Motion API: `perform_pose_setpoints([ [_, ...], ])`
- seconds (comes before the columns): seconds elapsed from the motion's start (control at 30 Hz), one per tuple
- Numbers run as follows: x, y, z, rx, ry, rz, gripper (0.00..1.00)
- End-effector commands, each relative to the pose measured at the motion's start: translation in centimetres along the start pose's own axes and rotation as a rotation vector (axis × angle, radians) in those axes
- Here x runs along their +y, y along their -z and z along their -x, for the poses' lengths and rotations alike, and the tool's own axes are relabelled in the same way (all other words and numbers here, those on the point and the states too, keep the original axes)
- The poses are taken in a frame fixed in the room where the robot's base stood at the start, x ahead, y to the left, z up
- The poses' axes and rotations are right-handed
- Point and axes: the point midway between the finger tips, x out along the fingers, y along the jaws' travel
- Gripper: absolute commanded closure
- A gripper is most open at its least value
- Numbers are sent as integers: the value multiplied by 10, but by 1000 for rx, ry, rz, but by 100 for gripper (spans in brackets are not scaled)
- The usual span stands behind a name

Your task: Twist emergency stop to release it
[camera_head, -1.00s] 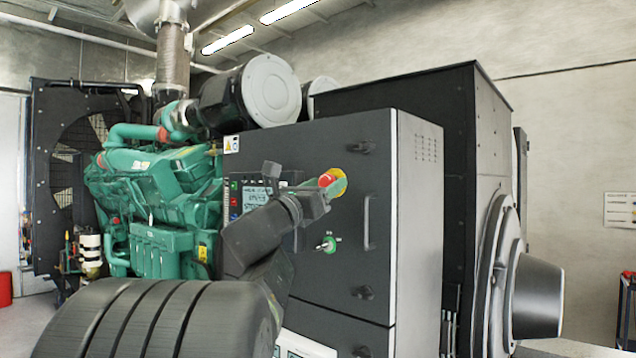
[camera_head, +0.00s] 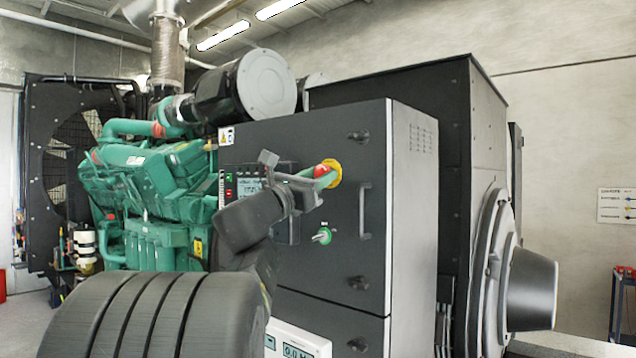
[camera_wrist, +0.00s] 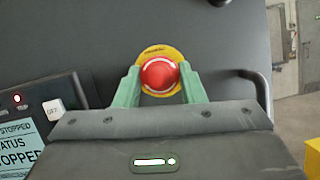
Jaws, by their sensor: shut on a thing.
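The emergency stop is a red mushroom button (camera_wrist: 160,75) on a yellow round plate (camera_wrist: 172,54), set on the dark cabinet door. In the head view the yellow plate (camera_head: 334,172) shows at the upper middle of the door, and the red button (camera_head: 320,171) is partly hidden by my finger. My gripper (camera_wrist: 160,84) has two green fingers, one at each side of the red button, and is shut on it. In the head view my gripper (camera_head: 322,175) reaches the button from the left.
A display panel (camera_head: 255,185) with small buttons lies left of the stop. A door handle (camera_head: 365,210) stands out to the right, also in the wrist view (camera_wrist: 258,88). The green engine (camera_head: 150,185) is at the left.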

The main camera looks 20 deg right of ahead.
Motion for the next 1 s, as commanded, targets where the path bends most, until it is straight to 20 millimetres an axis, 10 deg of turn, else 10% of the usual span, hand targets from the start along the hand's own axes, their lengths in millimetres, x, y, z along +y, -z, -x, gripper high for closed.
perform_pose_setpoints([
  [1.0,3,-2,-1,-1,208,-504,86],
])
